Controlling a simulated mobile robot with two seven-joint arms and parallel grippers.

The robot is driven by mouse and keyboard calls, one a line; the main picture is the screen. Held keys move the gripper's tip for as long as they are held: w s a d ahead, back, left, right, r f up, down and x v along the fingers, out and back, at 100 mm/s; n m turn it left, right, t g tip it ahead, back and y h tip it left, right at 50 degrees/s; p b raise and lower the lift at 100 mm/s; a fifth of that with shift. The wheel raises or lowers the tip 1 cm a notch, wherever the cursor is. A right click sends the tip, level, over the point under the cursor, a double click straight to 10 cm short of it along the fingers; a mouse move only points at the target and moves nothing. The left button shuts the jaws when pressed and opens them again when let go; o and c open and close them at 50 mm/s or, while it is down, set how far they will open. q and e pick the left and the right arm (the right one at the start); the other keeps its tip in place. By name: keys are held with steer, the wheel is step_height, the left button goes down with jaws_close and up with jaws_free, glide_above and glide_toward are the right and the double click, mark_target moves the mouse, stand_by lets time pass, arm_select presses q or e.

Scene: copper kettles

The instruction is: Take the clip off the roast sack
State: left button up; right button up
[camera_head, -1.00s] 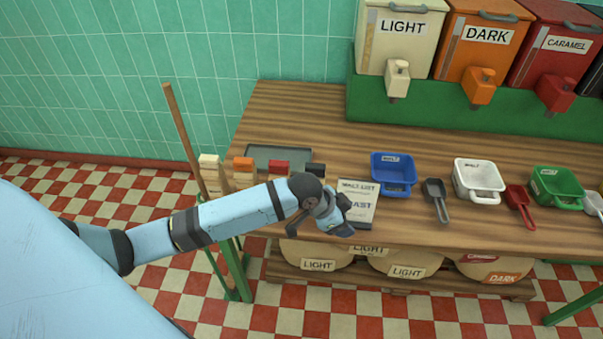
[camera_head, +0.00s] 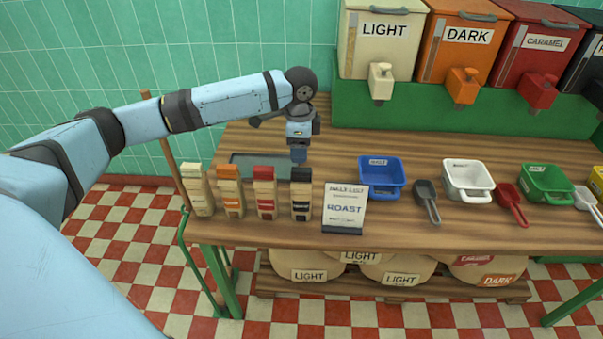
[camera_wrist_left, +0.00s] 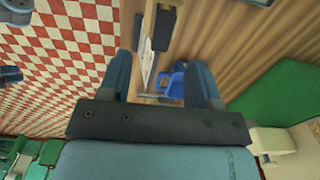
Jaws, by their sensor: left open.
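Four small tan sacks stand in a row along the table's left front. Their tops are cream, orange, red and black. The black-topped sack (camera_head: 301,205) is at the right end; its label is too small to read surely. A black clip (camera_head: 301,174) sits across its top. My left gripper (camera_head: 299,156) points down just behind and above this clip, apart from it. In the left wrist view my left gripper (camera_wrist_left: 160,82) has its fingers spread with nothing held. A dark piece (camera_wrist_left: 163,24), seemingly the clip, shows beyond the fingers. My right gripper is not in view.
A dark flat tray (camera_head: 245,160) lies behind the sacks. Dispensers (camera_head: 385,45) stand at the back. Bare wood lies behind the tubs.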

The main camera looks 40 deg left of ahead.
mark_target(302, 170)
arm_select(q)
steer(key=f, duration=0.8)
steer(key=shift+w+f, duration=0.3)
steer(key=shift+d, duration=0.1)
steer(key=c, duration=1)
steer(key=shift+r, duration=0.1)
